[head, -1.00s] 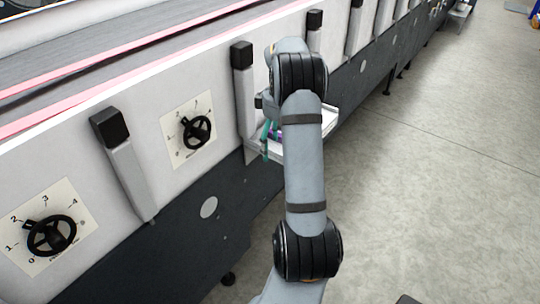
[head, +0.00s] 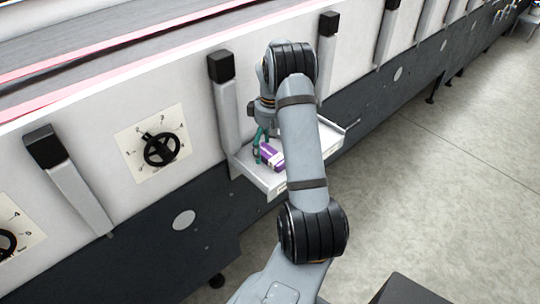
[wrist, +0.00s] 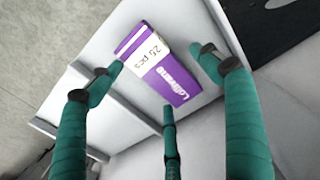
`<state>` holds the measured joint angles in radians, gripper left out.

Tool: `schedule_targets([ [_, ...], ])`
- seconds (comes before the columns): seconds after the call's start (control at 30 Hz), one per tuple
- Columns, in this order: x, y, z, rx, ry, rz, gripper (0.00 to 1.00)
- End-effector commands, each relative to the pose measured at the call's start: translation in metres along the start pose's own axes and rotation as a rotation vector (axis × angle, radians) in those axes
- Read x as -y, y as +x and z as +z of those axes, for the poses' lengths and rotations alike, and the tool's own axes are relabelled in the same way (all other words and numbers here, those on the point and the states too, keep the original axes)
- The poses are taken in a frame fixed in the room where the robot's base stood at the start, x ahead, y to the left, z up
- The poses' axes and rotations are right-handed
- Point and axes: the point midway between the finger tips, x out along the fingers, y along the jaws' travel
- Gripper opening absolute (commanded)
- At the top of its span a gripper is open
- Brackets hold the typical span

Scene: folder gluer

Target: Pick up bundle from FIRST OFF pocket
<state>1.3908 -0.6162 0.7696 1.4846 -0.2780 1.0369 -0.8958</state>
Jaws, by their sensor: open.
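The bundle (wrist: 164,68) is a purple and white packet marked "25 pcs". It lies in a white tray-like pocket (wrist: 120,92) in the wrist view, and in the head view the bundle (head: 270,153) shows in the pocket (head: 265,181) on the machine's side, partly behind my arm. My gripper (wrist: 160,82) has teal fingers, spread open around the bundle, with one finger on each side and a third below it. I cannot tell whether any finger touches it. In the head view the gripper (head: 262,140) is at the bundle's left end. No pocket label is readable.
The white machine panel (head: 90,130) carries black-capped posts (head: 220,66) and a handwheel dial (head: 161,149). One post stands close to the pocket's left side. Open grey floor (head: 430,200) lies to the right.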

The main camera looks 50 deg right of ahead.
Motion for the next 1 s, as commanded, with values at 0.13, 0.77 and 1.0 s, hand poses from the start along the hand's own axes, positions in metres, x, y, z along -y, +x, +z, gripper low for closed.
schedule_targets([
  [0.13, -0.0003, 0.0006, 0.0002, 0.000, 0.001, 0.000, 0.78],
  [0.77, -0.0002, 0.0002, 0.0002, 0.000, 0.001, 0.000, 0.43],
  [1.0, -0.0002, 0.0002, 0.0002, 0.000, 0.001, 0.000, 0.29],
])
